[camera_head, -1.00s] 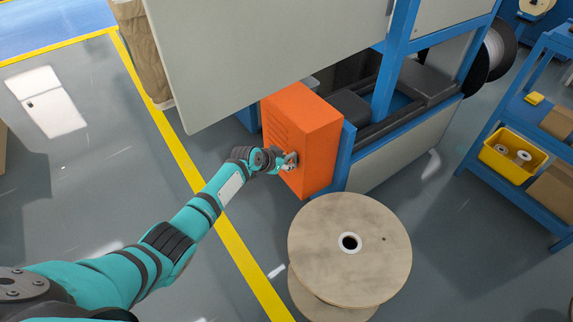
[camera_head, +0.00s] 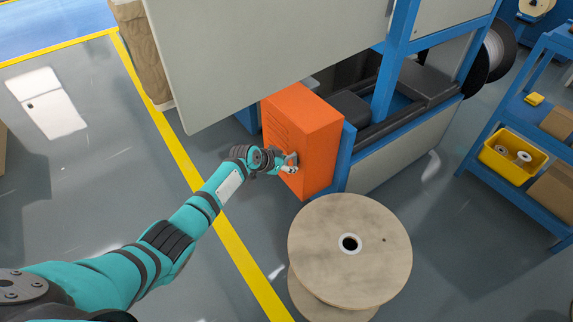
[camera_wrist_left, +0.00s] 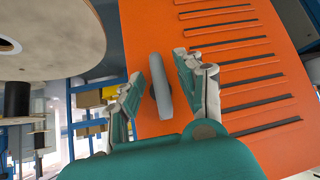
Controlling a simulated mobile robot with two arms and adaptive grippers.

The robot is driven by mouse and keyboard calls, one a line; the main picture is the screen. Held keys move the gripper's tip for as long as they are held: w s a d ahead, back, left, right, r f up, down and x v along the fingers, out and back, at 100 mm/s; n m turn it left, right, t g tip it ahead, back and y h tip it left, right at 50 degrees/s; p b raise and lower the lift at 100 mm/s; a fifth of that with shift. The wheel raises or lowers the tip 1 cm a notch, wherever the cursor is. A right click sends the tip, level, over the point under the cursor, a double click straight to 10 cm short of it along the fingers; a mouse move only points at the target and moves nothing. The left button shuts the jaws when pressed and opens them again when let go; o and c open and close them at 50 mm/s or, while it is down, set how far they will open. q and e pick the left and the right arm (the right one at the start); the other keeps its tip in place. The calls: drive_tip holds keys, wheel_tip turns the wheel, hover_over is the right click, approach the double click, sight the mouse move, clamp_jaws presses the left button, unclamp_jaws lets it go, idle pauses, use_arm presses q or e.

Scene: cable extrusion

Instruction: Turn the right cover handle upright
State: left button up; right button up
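The orange cover (camera_head: 310,138) is a slotted box on the machine's near end. It also fills the middle and right of the left wrist view (camera_wrist_left: 235,75). A grey bar-like handle (camera_wrist_left: 161,88) stands out from its face, running roughly across the direction of the slots. My left gripper (camera_head: 291,163) is at the cover's lower front face. In the left wrist view its two fingers (camera_wrist_left: 158,72) are apart, one on each side of the handle, with a visible gap on the left side. My right gripper is not in view.
A large wooden spool (camera_head: 350,245) stands on the floor close below the cover. A grey panel (camera_head: 265,50) overhangs from above. Blue shelving (camera_head: 515,185) with a yellow bin (camera_head: 512,157) is at the right.

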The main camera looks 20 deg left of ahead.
use_arm(q)
drive_tip(key=shift+a, duration=0.1)
drive_tip(key=v, duration=1.2)
